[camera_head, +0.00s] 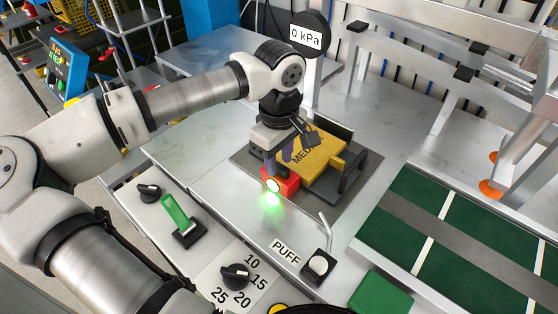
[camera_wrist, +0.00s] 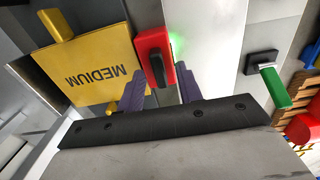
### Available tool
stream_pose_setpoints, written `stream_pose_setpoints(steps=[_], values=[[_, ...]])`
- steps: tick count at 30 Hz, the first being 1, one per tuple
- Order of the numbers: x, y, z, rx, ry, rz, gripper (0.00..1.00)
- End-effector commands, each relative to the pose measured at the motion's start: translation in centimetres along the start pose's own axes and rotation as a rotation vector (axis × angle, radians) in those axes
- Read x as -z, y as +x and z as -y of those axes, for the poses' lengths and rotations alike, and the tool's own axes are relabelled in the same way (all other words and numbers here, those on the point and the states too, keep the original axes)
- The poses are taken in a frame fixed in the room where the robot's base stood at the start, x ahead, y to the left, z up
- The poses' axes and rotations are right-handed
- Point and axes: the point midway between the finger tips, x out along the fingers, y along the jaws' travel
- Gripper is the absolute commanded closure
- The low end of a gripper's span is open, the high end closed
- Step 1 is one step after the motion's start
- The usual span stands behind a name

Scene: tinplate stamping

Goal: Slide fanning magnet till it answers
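The fanning magnet appears as a red block (camera_head: 286,184) beside the stack of yellow sheet marked MEDIUM (camera_head: 322,152). A green light glows at the block's front end and on the steel around it. The block (camera_wrist: 147,42) and the yellow MEDIUM piece (camera_wrist: 85,72) also show in the wrist view, with a black part on the block's face. My gripper (camera_head: 279,162) points down at the block. In the wrist view its two purple fingers (camera_wrist: 160,88) stand apart at the near end of the block. I cannot tell whether they press on it.
A green-handled lever (camera_head: 176,212) and a black knob (camera_head: 149,191) stand on the panel at left. A numbered dial (camera_head: 236,276) and a PUFF switch (camera_head: 318,265) are at the front. A gauge (camera_head: 306,36) reads 0 kPa.

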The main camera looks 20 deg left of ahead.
Motion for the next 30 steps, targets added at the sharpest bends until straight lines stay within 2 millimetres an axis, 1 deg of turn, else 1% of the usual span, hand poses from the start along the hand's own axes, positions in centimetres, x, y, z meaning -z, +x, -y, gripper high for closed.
stream_pose_setpoints(steps=[5, 9, 12, 15, 18, 21, 30], values=[[0.1, -3.4, -0.1, -0.002, -0.002, -0.004, 0.65], [0.1, -6.8, -0.1, -0.003, -0.001, -0.003, 0.65], [0.0, -8.9, -0.1, -0.003, -0.001, -0.002, 0.65], [0.0, -10.6, -0.1, -0.002, -0.001, -0.001, 0.65], [0.0, -11.8, -0.1, -0.001, -0.001, -0.001, 0.65], [0.0, -12.4, 0.0, -0.001, -0.001, -0.001, 0.65], [0.0, -12.6, 0.0, 0.0, 0.0, 0.0, 0.65]])
